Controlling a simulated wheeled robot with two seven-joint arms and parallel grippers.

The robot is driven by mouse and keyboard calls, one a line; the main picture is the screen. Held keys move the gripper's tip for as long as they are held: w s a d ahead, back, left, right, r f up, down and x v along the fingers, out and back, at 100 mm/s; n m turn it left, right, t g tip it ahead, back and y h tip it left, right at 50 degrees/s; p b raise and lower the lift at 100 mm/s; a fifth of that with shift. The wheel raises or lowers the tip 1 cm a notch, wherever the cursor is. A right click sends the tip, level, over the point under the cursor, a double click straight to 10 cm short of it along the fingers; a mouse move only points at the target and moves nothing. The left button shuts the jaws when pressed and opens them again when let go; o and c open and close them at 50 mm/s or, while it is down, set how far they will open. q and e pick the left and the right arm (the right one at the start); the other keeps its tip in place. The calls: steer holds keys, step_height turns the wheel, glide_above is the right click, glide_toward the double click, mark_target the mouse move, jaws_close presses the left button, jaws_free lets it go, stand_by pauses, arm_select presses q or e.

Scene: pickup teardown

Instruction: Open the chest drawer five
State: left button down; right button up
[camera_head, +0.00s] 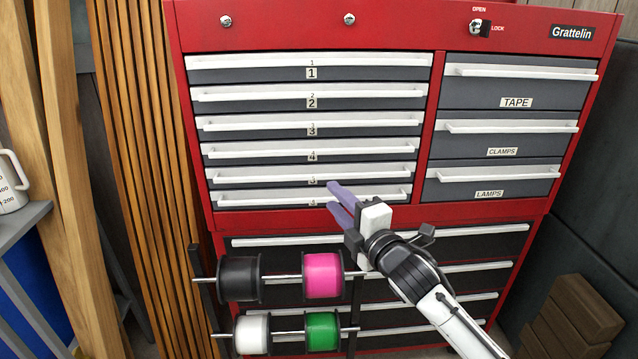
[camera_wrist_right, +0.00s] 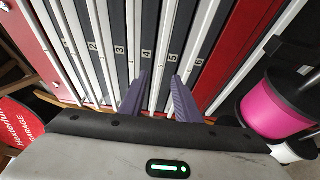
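The red tool chest (camera_head: 410,25) has a left column of numbered grey drawers with long white handles. Drawer five (camera_head: 260,177) is the second from the bottom of that column and looks shut. My right gripper (camera_head: 331,195) is in front of the lower drawers, its two purple fingers spread and empty. In the right wrist view, the fingers (camera_wrist_right: 160,75) stand either side of the strip with label 5 (camera_wrist_right: 171,86). I cannot tell whether they touch the chest. My left gripper is not in view.
Drawers labelled TAPE (camera_head: 516,90), CLAMPS and LAMPS are at the right, all shut. A rack with pink (camera_head: 322,275), black, green and white spools stands low in front. Wooden slats (camera_head: 150,150) are at the left, brown blocks (camera_head: 580,310) at the lower right.

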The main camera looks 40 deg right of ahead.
mark_target(314, 178)
steer(key=w, duration=0.5)
steer(key=w+d, duration=0.1)
steer(key=w, duration=0.2)
steer(key=shift+w+d+f, duration=0.1)
steer(key=shift+w, duration=0.25)
jaws_close()
